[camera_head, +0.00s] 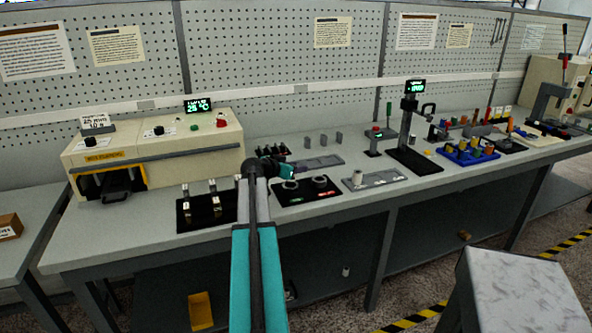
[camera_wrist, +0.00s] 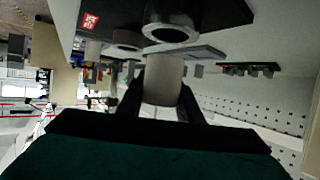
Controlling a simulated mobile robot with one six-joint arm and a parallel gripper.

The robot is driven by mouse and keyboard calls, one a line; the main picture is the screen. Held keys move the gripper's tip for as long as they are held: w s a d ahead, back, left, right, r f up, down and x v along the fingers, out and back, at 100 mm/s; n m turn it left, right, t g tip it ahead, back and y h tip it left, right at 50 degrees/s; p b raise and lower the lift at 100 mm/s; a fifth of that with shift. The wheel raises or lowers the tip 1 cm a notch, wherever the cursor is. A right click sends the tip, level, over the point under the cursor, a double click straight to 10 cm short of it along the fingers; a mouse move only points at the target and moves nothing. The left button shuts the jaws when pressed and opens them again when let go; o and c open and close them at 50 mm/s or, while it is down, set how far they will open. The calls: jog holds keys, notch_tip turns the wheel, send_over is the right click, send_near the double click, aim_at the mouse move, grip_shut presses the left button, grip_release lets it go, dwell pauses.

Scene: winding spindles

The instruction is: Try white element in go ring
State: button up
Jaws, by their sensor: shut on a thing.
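My gripper (camera_wrist: 160,108) is shut on the white element (camera_wrist: 163,78), a pale cylinder that shows between the fingers in the wrist view. Its far end points at the near grey ring (camera_wrist: 172,32) on a black mat and appears just short of it; I cannot tell the exact gap. In the head view my gripper (camera_head: 288,172) is over the left part of the black mat (camera_head: 297,200), close to the left ring (camera_head: 290,185). The right ring (camera_head: 320,181) stands beside it, nearer the red label (camera_wrist: 90,21). The element is not clearly visible in the head view.
A black mat with several small pieces (camera_head: 185,217) lies left of the rings. A grey plate with a pale cylinder (camera_head: 358,180) is to the right. A cream oven-like machine (camera_head: 150,155) stands at the left.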

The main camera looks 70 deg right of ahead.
jog(key=shift+r, duration=1.25)
